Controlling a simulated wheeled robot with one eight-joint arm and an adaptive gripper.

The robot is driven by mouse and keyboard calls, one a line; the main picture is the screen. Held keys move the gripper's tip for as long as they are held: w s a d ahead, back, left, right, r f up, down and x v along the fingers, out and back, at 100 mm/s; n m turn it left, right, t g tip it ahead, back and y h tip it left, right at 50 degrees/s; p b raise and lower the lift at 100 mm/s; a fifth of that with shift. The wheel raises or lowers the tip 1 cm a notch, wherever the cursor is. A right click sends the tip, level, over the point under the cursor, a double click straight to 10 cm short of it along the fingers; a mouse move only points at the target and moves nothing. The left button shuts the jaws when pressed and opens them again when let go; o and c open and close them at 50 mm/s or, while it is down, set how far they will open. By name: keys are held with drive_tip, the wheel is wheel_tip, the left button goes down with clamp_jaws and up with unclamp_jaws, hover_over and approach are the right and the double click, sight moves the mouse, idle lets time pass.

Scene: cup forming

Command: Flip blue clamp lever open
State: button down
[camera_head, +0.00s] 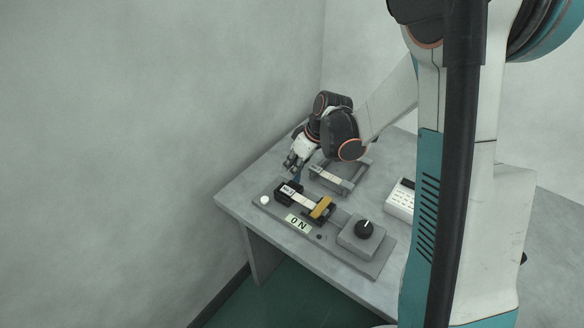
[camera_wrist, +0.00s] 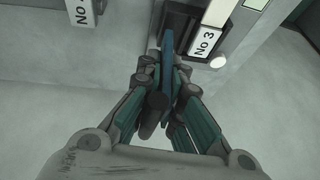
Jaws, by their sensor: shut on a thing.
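The blue clamp lever (camera_wrist: 168,50) sticks out of a dark clamp block (camera_wrist: 184,22) in the wrist view. My gripper (camera_wrist: 166,86) is shut on the lever, with a finger on each side of it. The lever's near end lies between the fingers and is partly hidden by them. In the head view my gripper (camera_head: 295,163) is above the left end of the fixture, and a bit of the blue lever (camera_head: 297,177) shows just below it. The dark clamp block (camera_head: 287,192) sits at the fixture's left end, beside a white label.
The grey fixture plate (camera_head: 345,250) carries a yellow lever (camera_head: 321,207), a black knob (camera_head: 364,229) on a grey box, and a white round button (camera_head: 264,200). A grey frame (camera_head: 338,177) lies behind it. A white box (camera_head: 400,201) stands to the right. The table's left corner is clear.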

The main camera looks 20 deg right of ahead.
drive_tip(key=shift+w+d+y, duration=0.15)
drive_tip(key=shift+y, duration=0.25)
drive_tip(key=c, duration=1.8)
unclamp_jaws()
drive_tip(key=shift+o, duration=0.2)
drive_tip(key=v, duration=1.2)
drive_tip(key=shift+w, duration=0.1)
drive_tip(key=shift+r, duration=0.15)
